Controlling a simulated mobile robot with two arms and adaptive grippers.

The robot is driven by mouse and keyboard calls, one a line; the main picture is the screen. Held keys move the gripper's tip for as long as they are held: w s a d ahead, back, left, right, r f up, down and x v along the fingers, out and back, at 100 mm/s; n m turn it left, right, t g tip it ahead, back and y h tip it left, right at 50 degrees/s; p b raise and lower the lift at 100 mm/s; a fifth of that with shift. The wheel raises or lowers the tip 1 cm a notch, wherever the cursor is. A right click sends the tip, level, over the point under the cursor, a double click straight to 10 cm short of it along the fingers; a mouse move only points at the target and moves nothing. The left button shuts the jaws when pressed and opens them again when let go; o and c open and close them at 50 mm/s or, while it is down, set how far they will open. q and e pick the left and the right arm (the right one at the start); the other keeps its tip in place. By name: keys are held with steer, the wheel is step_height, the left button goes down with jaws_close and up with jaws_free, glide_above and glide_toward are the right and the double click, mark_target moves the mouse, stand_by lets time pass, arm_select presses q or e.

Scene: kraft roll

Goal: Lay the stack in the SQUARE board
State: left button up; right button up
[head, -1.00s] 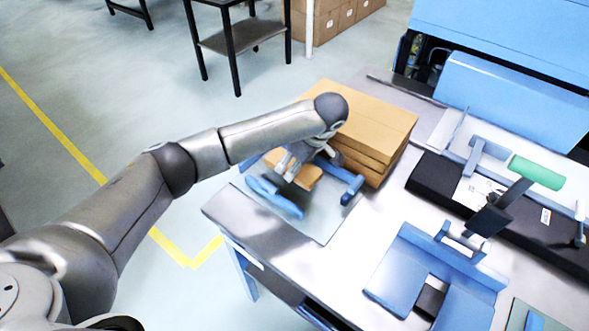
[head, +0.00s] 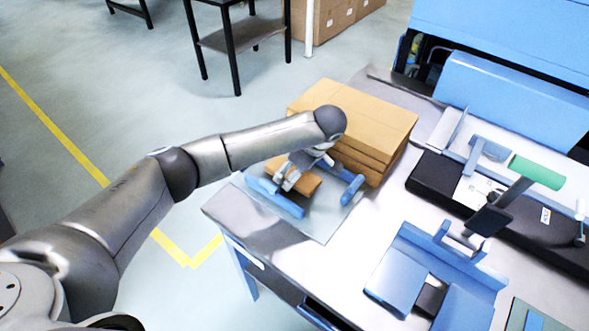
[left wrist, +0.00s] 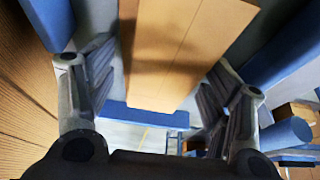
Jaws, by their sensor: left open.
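A small brown cardboard stack (head: 305,185) lies between the blue guides of a holder (head: 275,195) near the table's back left corner. My left gripper (head: 290,178) is over it, pointing down. In the left wrist view the stack (left wrist: 175,70) shows between the two spread fingers (left wrist: 163,75) of the open gripper, with a gap visible on the right side. Part of the stack is hidden by the gripper in the head view. A blue slotted fixture (head: 405,265) stands at the front; I cannot tell whether it is the SQUARE board. My right gripper is not in view.
A tall pile of large brown cardboard (head: 375,115) stands right behind the gripper. A black device (head: 440,185) with a green roll (head: 537,172) lies to the right. Bare table top (head: 350,240) lies between the holder and the slotted fixture.

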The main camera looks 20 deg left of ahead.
arm_select(q)
steer(key=v, duration=0.9)
steer(key=p+v, duration=0.1)
steer(key=v, duration=0.2)
steer(key=shift+a+r, duration=0.1)
steer(key=shift+r, duration=0.05)
steer(key=shift+s, duration=0.1)
